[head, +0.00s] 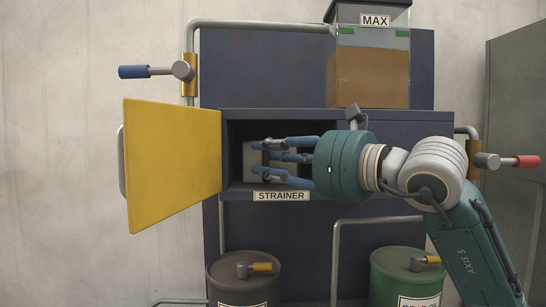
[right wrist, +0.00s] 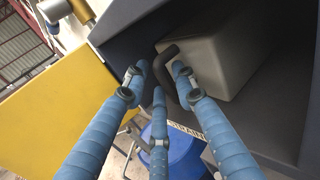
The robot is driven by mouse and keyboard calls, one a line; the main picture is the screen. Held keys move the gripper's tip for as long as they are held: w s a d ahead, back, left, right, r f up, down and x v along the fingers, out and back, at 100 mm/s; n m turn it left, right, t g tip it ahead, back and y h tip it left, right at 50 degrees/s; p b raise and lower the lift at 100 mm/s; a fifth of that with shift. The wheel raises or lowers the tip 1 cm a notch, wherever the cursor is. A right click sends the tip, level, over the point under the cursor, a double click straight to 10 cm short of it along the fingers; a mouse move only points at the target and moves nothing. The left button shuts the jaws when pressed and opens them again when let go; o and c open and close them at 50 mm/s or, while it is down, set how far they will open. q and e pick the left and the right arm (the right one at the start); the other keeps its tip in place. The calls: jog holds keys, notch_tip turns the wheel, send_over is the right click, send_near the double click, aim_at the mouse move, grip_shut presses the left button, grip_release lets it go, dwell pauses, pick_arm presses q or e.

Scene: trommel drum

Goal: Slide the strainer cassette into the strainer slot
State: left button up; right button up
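The strainer cassette (head: 249,160) is a light grey box with a dark bar handle (right wrist: 170,62). It sits inside the dark strainer slot (head: 236,138), above the STRAINER label (head: 281,196). The cassette also shows in the right wrist view (right wrist: 215,55), its handle end facing me. My right gripper (head: 258,157) reaches in from the right, with its blue fingers at the handle. In the right wrist view its fingers (right wrist: 160,75) are spread apart around or just before the handle; contact is unclear. My left gripper is out of view.
A yellow door (head: 172,160) stands open at the left of the slot. A blue-handled valve (head: 150,72) is above it, and a red-handled valve (head: 510,161) is at the right. A MAX tank (head: 372,75) stands above. Dark (head: 240,285) and green (head: 405,275) drums stand below.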

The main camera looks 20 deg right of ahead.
grip_shut()
jog(key=shift+o, duration=1.5)
grip_release()
jog(key=shift+s, duration=0.1)
jog(key=v, duration=1.2)
